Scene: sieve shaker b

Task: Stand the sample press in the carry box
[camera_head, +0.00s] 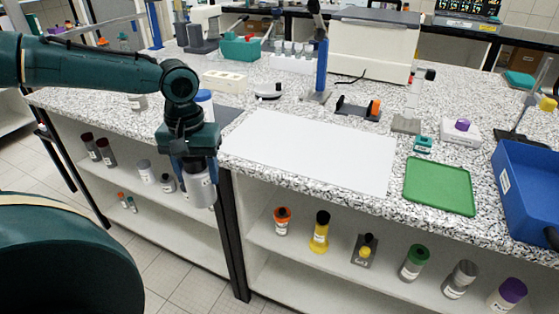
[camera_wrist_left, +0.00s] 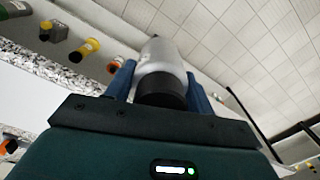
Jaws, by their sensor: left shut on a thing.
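My left gripper (camera_head: 196,166) points down in front of the shelf unit and is shut on a light grey cylinder (camera_head: 201,190) with a label. In the left wrist view the cylinder (camera_wrist_left: 163,62) sits between the two blue fingers, its black end towards the palm. The blue carry box (camera_head: 525,195) stands at the right edge of the bench, partly cut off. I cannot tell for sure which thing is the sample press; a small grey stand with black and yellow parts (camera_head: 364,250) is on the upper shelf. My right gripper is not in view.
A white sheet (camera_head: 315,150) and a green mat (camera_head: 439,186) lie clear on the speckled bench (camera_head: 225,95). A blue post (camera_head: 320,65) and small devices stand behind. Several capped bottles, one yellow (camera_head: 320,232), line the shelf below. A dark upright (camera_head: 232,240) divides the shelves.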

